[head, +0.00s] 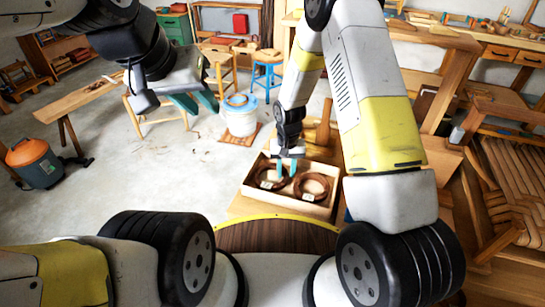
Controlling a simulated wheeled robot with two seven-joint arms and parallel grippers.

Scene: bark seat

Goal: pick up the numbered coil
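Two brown coils lie side by side in a shallow light wooden tray. The left coil (259,174) and the right coil (323,183) each have a small pale tag; any number is too small to read. My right gripper (287,168) points down over the tray (250,198), at the gap between the coils and near the left coil's right edge. Its teal fingers look apart; I cannot tell whether they touch the coil.
A white bucket (240,120) stands left of and beyond the tray. A blue stool (267,74) and a wooden stool (220,68) are farther back. A workbench and woven seat (515,175) crowd the right. The left floor is mostly clear around an orange-topped bin (35,165).

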